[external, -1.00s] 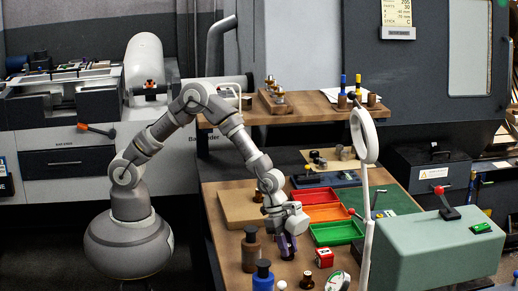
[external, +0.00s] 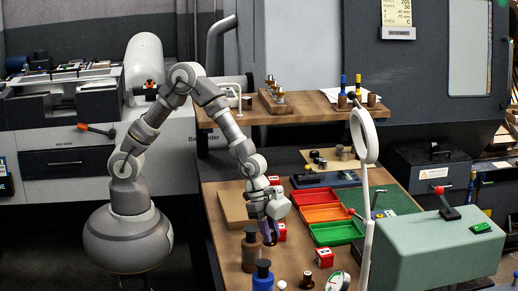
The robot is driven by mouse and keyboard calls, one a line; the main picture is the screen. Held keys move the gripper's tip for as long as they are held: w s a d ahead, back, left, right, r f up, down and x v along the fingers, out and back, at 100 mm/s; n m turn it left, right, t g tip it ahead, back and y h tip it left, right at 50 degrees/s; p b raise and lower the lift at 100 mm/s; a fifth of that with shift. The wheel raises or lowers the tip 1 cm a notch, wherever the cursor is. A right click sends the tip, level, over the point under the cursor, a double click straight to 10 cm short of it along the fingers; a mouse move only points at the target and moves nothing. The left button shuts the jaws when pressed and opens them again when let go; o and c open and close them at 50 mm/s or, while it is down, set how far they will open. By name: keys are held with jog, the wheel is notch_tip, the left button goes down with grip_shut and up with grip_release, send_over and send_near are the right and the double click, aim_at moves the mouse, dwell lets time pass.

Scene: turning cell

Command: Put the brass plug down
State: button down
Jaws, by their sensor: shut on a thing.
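My gripper (external: 268,240) is over the left part of the wooden bench (external: 225,255), fingers pointing down, just right of a brown bottle with a dark cap (external: 251,250). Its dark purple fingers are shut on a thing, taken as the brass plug. The plug itself is hidden or too small to make out between them. I cannot tell whether it touches the bench. A red block (external: 281,232) stands close to the right of the fingers.
Red (external: 315,197), orange (external: 322,213) and green (external: 335,232) trays lie right of my gripper. A blue bottle (external: 263,277), a red block (external: 324,257) and a small brown item (external: 307,280) stand near the front. A ring lamp (external: 364,135) rises at right. A tan board (external: 235,207) lies behind.

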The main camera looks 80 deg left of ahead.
aim_at(241, 205)
jog(key=s+a, duration=0.1)
jog(key=s, duration=0.2)
jog(key=s+a+p, duration=0.1)
jog(key=s+a, duration=0.1)
jog(key=s, duration=0.1)
jog(key=s+a+r, duration=0.1)
jog(key=s+a, duration=0.1)
jog(key=shift+s+a+p, duration=0.2)
jog(key=shift+s+p, duration=0.1)
jog(key=shift+s, duration=0.1)
